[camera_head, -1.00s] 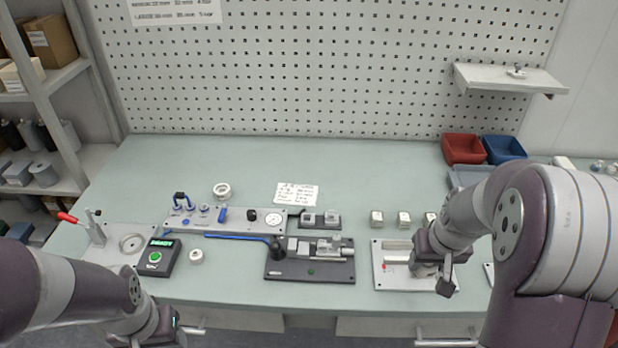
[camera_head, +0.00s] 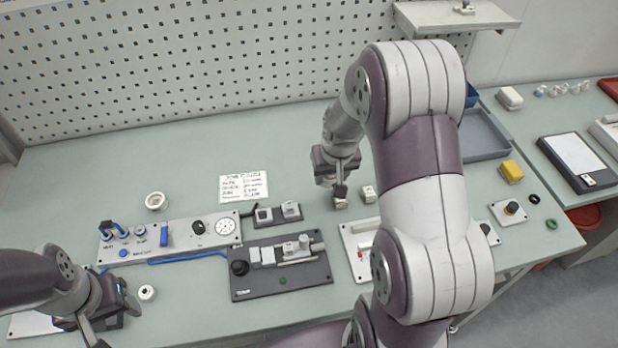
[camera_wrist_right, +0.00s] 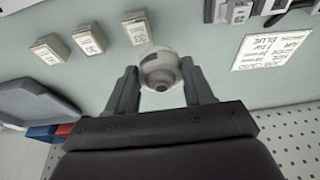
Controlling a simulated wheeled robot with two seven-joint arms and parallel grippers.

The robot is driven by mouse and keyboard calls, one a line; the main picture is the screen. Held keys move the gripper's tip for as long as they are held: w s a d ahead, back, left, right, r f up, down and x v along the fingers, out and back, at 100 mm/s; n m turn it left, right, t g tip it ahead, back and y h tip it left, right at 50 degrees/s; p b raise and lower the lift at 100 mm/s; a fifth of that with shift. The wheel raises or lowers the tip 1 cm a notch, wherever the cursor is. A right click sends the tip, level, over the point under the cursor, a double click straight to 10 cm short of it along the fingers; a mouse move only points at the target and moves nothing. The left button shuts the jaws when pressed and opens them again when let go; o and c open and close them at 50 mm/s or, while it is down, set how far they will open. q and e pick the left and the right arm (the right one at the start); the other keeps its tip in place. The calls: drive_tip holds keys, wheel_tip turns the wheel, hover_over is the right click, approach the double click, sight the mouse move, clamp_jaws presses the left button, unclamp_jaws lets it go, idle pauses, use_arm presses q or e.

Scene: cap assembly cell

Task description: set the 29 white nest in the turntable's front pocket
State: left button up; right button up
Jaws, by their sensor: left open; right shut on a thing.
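My right gripper (camera_head: 340,192) is shut on a round white piece (camera_wrist_right: 160,70) with a grey band and a dark hole. No number is readable on it, so I cannot tell whether it is the 29 white nest. My left gripper (camera_head: 94,334) is open and empty at the lower left. I cannot pick out the turntable or its front pocket with certainty.
Two white rings lie on the bench, one behind the grey control panel (camera_head: 157,201), one in front (camera_head: 147,293). A dark fixture plate (camera_head: 280,284) is at the middle front. A pale plate (camera_head: 352,236) is partly behind my right arm. A grey tray (camera_head: 485,135) stands at right.

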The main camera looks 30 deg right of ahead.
drive_tip(key=w+f, duration=0.1)
drive_tip(key=w+a+f, duration=0.1)
drive_tip(key=w, duration=0.2)
drive_tip(key=shift+w+a+f, duration=0.25)
drive_tip(key=shift+f, duration=0.15)
drive_tip(key=shift+f+p, duration=0.4)
drive_tip(key=shift+f, duration=1.65)
drive_tip(key=shift+f, duration=0.1)
drive_tip(key=o, duration=1)
